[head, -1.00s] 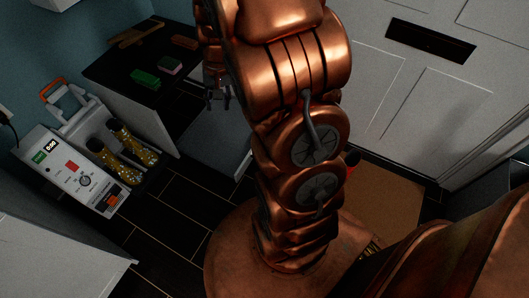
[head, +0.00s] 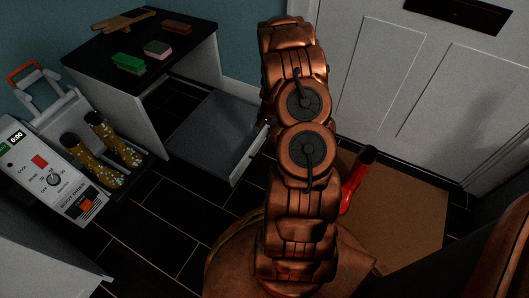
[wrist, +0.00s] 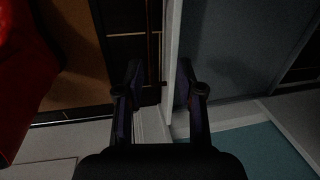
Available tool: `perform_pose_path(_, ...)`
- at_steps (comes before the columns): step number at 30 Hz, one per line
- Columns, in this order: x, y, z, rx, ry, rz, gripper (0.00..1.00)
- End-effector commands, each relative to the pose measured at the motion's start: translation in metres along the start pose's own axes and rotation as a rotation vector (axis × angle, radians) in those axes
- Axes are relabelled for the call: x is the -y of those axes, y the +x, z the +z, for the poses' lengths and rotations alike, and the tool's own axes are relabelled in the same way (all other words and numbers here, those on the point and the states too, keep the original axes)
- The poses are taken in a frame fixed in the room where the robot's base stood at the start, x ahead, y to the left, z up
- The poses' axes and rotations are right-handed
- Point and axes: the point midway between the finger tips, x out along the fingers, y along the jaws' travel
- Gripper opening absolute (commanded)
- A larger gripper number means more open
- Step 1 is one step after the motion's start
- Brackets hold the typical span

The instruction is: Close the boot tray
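The boot tray (head: 205,128) is a grey, shallow pull-out tray with a pale front edge. It stands pulled out from the low white cabinet (head: 120,112) with a black top, and looks empty. In the wrist view the tray floor (wrist: 228,55) is at right and its pale front panel (wrist: 172,60) runs up the middle. My gripper (wrist: 162,88) is open, with one finger left of the panel and the other over its tray side. I cannot tell whether either finger touches it. In the head view my arm hides the gripper.
A red boot (head: 355,178) stands on a brown mat (head: 400,215) by the white door (head: 400,90). A boot dryer (head: 50,172) with patterned boots (head: 95,165) stands left of the cabinet. Dark tiled floor is clear before the tray.

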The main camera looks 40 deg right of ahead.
Motion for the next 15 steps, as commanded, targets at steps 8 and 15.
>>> perform_pose_path(8, -0.020, 0.042, -0.012, -0.011, 0.053, -0.002, 0.37)
perform_pose_path(15, -0.021, 0.061, -0.013, -0.011, 0.054, -0.002, 0.37)
